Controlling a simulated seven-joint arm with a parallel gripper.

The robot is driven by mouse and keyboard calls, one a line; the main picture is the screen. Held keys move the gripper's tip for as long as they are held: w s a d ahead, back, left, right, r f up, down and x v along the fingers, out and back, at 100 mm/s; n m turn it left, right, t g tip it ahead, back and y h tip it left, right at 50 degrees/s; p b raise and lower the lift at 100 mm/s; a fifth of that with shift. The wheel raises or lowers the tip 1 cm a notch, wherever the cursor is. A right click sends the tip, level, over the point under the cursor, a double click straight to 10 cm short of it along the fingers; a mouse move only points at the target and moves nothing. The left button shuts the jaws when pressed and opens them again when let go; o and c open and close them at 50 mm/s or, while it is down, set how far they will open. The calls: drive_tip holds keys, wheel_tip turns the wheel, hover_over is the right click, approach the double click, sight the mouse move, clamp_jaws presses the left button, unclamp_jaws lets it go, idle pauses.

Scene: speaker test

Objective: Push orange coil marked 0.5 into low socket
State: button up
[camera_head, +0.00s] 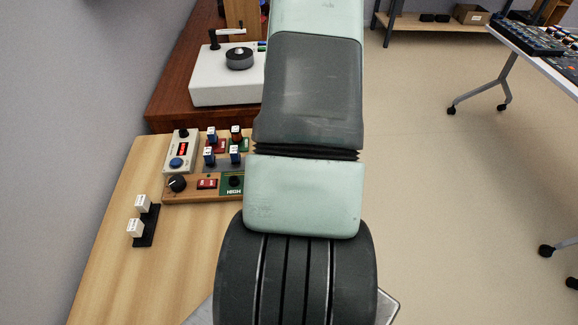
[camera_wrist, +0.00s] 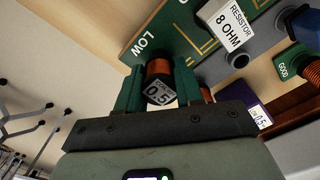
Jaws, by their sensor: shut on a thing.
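In the wrist view my gripper (camera_wrist: 160,88) has its green fingers on both sides of an orange coil (camera_wrist: 158,67). The coil has a dark end cap with a white label reading 0.5. Its far end lies against or just in front of the green panel marked LOW (camera_wrist: 137,50). The socket itself is hidden behind the coil, so I cannot tell how far in it sits. In the head view my arm hides my gripper, the held coil and the LOW panel.
In the wrist view a part marked RESISTOR 8 OHM (camera_wrist: 229,28) stands beside the panel. Another orange coil (camera_wrist: 312,73) is by the GOOD label at right. In the head view a test board (camera_head: 206,187), white crank box (camera_head: 221,87) and black rack (camera_head: 148,228) stand left of my arm.

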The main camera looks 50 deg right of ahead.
drive_tip(key=shift+f, duration=0.15)
drive_tip(key=o, duration=1.1)
drive_tip(key=shift+r, duration=3.75)
